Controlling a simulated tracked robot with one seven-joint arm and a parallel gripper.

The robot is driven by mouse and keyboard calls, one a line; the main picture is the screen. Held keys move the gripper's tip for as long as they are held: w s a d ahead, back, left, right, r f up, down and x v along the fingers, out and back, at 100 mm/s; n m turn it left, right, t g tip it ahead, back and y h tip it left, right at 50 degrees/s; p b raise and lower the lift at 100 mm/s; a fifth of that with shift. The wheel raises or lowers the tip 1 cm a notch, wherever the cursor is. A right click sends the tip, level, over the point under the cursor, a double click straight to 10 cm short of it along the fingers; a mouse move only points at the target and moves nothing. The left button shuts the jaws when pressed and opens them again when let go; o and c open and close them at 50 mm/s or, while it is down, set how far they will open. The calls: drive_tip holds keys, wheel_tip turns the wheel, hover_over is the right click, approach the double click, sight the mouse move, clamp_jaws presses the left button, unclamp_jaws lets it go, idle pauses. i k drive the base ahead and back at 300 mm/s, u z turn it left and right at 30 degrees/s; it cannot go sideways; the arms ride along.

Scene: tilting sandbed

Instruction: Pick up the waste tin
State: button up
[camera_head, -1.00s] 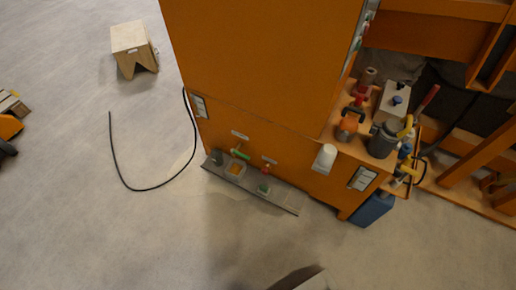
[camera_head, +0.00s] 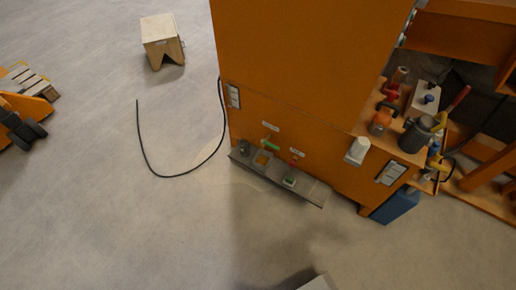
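I cannot tell for sure which item is the waste tin. The likeliest is a dark grey round tin (camera_head: 415,134) on the orange side shelf at the right of the large orange cabinet. Yellow and red handled items stand close by it. My gripper is not recognisable in the head view. Only a grey piece, perhaps part of my own body, shows at the bottom edge.
The orange cabinet (camera_head: 290,60) fills the middle. A low grey ledge (camera_head: 312,192) with small fittings runs along its foot. A blue container (camera_head: 396,207) stands below the shelf. A black cable (camera_head: 165,175) and wooden stool (camera_head: 162,40) lie left. The front floor is clear.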

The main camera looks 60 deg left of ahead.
sight(262, 160)
drive_tip(key=u, duration=0.05)
drive_tip(key=k, duration=2.15)
drive_tip(key=u, duration=1.1)
drive_tip(key=i, duration=1.25)
drive_tip(key=z, duration=0.05)
